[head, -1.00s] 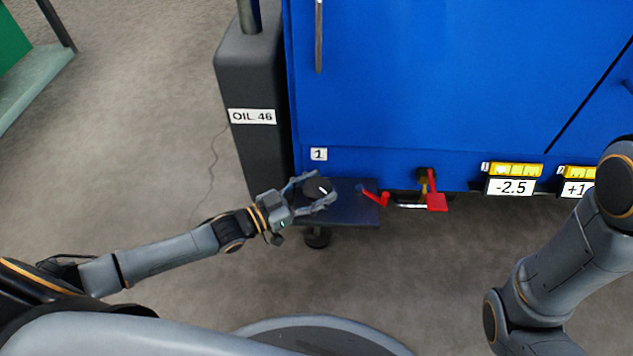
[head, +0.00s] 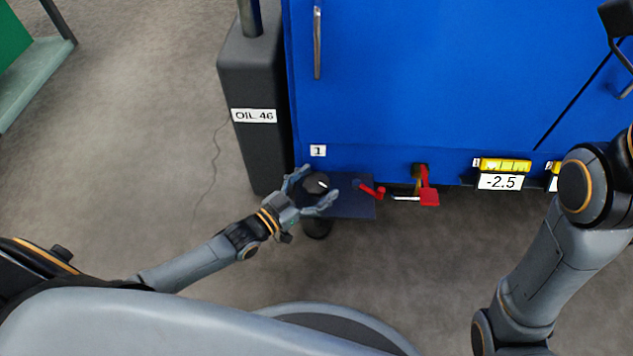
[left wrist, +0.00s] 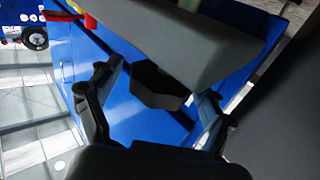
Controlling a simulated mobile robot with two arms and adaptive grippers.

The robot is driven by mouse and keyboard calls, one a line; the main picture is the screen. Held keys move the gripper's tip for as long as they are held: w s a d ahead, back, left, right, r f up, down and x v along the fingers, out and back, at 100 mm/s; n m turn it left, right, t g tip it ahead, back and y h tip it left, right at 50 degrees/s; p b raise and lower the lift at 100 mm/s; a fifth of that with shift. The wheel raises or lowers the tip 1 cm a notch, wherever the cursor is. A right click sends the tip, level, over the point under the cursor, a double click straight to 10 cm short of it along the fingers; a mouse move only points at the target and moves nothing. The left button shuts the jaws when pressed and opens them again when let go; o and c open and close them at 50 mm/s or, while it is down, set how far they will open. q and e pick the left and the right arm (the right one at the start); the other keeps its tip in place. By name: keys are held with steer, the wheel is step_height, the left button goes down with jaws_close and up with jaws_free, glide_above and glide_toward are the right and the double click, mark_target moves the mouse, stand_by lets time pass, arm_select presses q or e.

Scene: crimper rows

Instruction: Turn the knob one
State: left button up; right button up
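The knob (head: 316,184) is black with a white mark on its top. It sits at the left end of a dark blue shelf (head: 350,207) on the front of the blue cabinet, below the label 1 (head: 318,151). My left gripper (head: 311,187) is open, with one finger on each side of the knob; I cannot tell whether they touch it. In the left wrist view, a dark faceted piece that looks like the knob (left wrist: 160,88) shows between the spread fingers. My right arm shows at the right, but its gripper cannot be made out clearly.
A red lever (head: 372,190) stands on the shelf right of the knob, and a red-handled valve (head: 427,190) is further right. A yellow gauge with a -2.5 sign (head: 500,182) follows. The dark OIL 46 column (head: 255,150) stands close at the left.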

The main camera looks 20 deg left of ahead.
arm_select(q)
steer(key=v, duration=1.2)
stand_by(0.3)
